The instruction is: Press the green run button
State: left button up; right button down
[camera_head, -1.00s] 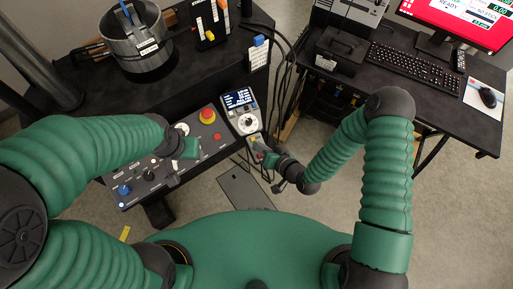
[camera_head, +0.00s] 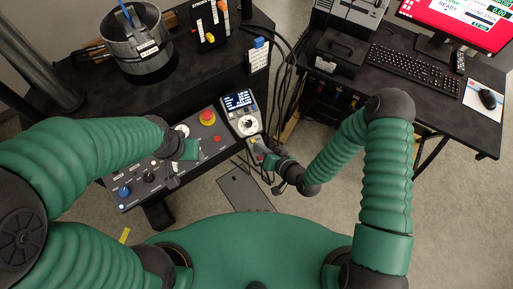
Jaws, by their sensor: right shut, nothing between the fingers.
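A grey control panel (camera_head: 218,146) slopes in front of the dark bench. It carries a red mushroom button on a yellow ring (camera_head: 207,117), a small red button (camera_head: 217,138), a blue knob (camera_head: 124,191) and several small controls. I cannot pick out a green run button; my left arm covers part of the panel. My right gripper (camera_head: 263,157) is shut and empty, at a small grey handset (camera_head: 256,146) with coloured buttons right of the panel. I cannot tell whether it touches. My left gripper (camera_head: 178,163) is over the panel's middle, its fingers too unclear to read.
A unit with a lit display and dial (camera_head: 240,112) stands beside the panel. Cables (camera_head: 284,75) hang right of the bench. A metal pot (camera_head: 137,45) stands on the bench. A desk (camera_head: 400,85) with keyboard, mouse and monitor is at right. Floor between is mostly open.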

jog(key=shift+f, duration=0.1)
dwell(0.7)
jog(key=shift+w+f+b, duration=0.1)
jog(key=shift+f+b, duration=0.15)
jog(key=shift+b, duration=0.05)
jog(key=shift+a+f+b, duration=0.1)
jog(key=shift+f+b, duration=0.25)
jog(key=shift+f, duration=0.05)
dwell(0.5)
jog(key=shift+r, duration=0.15)
jog(key=shift+r+p, duration=0.65)
jog(key=shift+p, duration=0.05)
jog(key=r+p, duration=0.1)
jog(key=s+r+p, duration=0.1)
jog(key=r+p, duration=0.1)
jog(key=d+r+p, duration=0.1)
jog(key=r, duration=0.1)
jog(key=shift+s, duration=0.15)
jog(key=shift+f, duration=0.1)
dwell(0.3)
